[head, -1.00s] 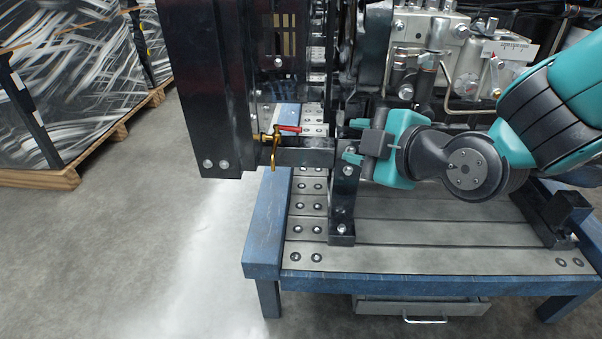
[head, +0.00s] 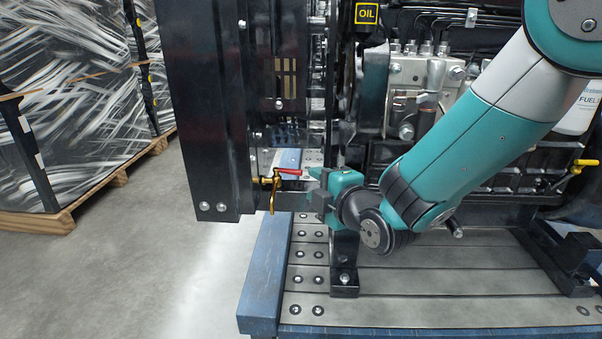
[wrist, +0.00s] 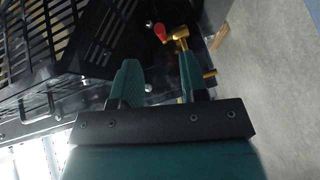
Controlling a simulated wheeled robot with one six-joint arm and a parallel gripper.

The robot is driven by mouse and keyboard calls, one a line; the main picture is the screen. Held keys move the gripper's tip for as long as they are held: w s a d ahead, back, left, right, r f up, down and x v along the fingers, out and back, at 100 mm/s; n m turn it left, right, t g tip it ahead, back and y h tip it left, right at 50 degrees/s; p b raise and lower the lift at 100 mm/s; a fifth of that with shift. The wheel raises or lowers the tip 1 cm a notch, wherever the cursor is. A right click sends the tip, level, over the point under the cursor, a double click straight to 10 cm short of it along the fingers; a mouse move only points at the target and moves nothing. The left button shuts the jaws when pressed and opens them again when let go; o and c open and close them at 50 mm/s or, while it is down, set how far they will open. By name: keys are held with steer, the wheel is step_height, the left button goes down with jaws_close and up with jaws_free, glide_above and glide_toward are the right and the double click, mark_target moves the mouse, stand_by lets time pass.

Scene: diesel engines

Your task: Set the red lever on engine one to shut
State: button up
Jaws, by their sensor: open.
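The red lever (head: 289,171) sits on top of a small brass valve (head: 272,186) at the lower edge of the black radiator housing. The lever points right, roughly level, toward my gripper (head: 312,188). My gripper is open and just right of the lever. In the wrist view the lever's red end (wrist: 160,32) shows beyond the gap between the fingertips of my gripper (wrist: 158,62). The brass valve body (wrist: 180,38) is just past the right finger, which hides part of it. I see no clear contact between finger and lever.
The black radiator housing (head: 205,110) stands left of the valve. A black bracket (head: 344,270) rises from the blue-edged stand (head: 262,275) below my gripper. The engine block (head: 415,95) is behind my arm. A yellow handle (head: 585,162) is at far right.

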mark_target(300, 173)
steer(key=x, duration=0.7)
steer(key=shift+b, duration=0.4)
jaws_close()
